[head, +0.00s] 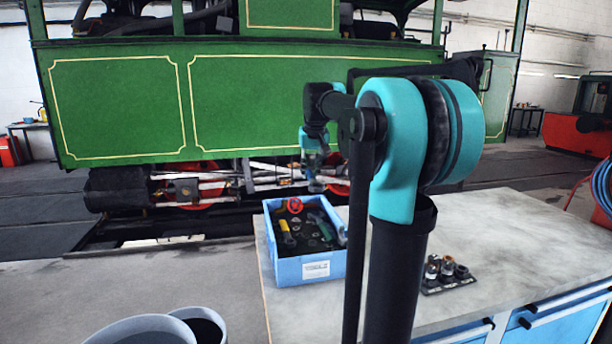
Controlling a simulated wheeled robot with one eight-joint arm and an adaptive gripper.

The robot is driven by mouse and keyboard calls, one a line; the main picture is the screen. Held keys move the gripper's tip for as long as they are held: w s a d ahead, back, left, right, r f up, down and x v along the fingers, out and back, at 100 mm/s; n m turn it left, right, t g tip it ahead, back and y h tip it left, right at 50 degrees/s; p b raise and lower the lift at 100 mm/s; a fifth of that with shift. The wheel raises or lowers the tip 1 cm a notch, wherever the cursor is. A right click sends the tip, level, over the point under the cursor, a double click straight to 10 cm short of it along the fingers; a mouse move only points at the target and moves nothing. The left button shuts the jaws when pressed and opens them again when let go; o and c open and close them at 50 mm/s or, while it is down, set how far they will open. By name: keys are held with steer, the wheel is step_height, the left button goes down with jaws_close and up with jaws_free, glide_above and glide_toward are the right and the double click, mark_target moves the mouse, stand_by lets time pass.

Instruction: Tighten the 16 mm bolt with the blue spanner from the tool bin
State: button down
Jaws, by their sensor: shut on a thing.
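My gripper (316,186) is small in the head view, at the end of my arm, pointing down in front of the tram's running gear. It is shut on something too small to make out. The blue tool bin (318,268) stands on the workbench below it. In the bin lie a yellow-handled tool (286,232), a red ring-shaped thing (294,205), a green tool and several small dark pieces. A pale bluish piece lies by its right wall, too unclear to name. I cannot pick out the blue spanner or the 16 mm bolt.
The green tram (300,100) stands behind the bench, its rods and red wheels low down. The grey workbench (510,225) bears a rack of sockets (446,273) on the right. Two round grey containers (140,325) stand at the bottom left. My arm hides part of the bench.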

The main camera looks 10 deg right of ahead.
steer(key=s+d+f+m+h, duration=0.1)
steer(key=s+d+f+m, duration=0.2)
steer(key=d, duration=0.8)
steer(key=s+d+f+m+g, duration=0.1)
steer(key=s+d+f, duration=0.35)
steer(key=d, duration=0.75)
steer(key=s+d+f+m+h, duration=0.1)
steer(key=s+d+f+m, duration=0.2)
steer(key=d, duration=0.8)
steer(key=s+d+f+m, duration=0.1)
steer(key=s+d+f, duration=0.7)
steer(key=d+f, duration=0.1)
steer(key=shift+s+d+f+h, duration=0.3)
steer(key=shift+d+f, duration=0.1)
steer(key=shift+f, duration=1.15)
steer(key=shift+s+d+m+g+h, duration=0.2)
steer(key=shift+s+d+m+g, duration=0.2)
steer(key=shift+s+m, duration=0.5)
steer(key=shift+s+d+m+g+h, duration=0.2)
steer(key=shift+s+d+m+g, duration=0.25)
steer(key=shift+m, duration=0.7)
steer(key=shift+s+d+m+g+h, duration=0.2)
steer(key=shift+s+d+m+g, duration=0.2)
steer(key=shift+s+m, duration=0.5)
steer(key=shift+w, duration=0.1)
